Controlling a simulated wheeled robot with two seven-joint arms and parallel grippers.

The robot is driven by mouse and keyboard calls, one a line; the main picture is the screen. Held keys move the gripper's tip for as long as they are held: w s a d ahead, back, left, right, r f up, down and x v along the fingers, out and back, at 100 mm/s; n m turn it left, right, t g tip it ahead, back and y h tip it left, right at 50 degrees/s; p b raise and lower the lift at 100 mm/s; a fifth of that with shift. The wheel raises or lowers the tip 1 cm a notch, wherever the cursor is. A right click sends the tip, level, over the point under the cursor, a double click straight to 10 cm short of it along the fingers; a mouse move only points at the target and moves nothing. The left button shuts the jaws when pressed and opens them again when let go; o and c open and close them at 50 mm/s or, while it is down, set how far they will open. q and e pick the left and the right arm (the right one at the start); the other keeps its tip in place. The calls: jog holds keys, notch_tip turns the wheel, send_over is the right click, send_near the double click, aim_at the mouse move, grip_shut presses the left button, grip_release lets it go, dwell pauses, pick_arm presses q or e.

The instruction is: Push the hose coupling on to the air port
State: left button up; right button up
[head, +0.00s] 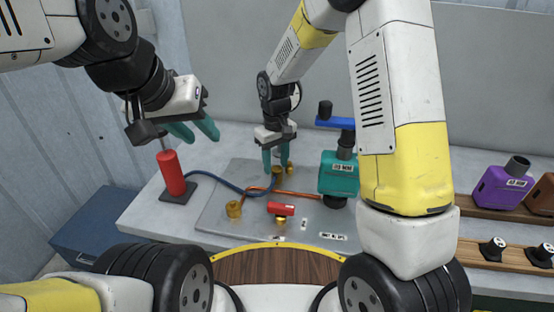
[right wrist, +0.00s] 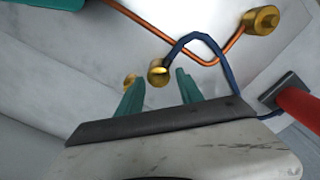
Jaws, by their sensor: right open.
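The brass hose coupling (head: 278,172) is on the end of the blue hose (head: 228,184), over the grey plate. My left gripper (head: 196,132) is open and empty, up at the left.
A red cylinder (head: 172,173) stands at the left, joined to the hose. A copper pipe (head: 300,194), a larger brass fitting (head: 234,209) and a red-handled valve (head: 281,209) are on the plate (head: 230,235). A teal muffler-shaped block (head: 338,174) stands to the right.

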aim_at(277, 167)
notch_tip(277, 167, down, 4)
jog(key=shift+d+r, duration=0.1)
jog(key=shift+c, duration=0.4)
grip_shut()
notch_tip(277, 167, up, 10)
dwell(0.4)
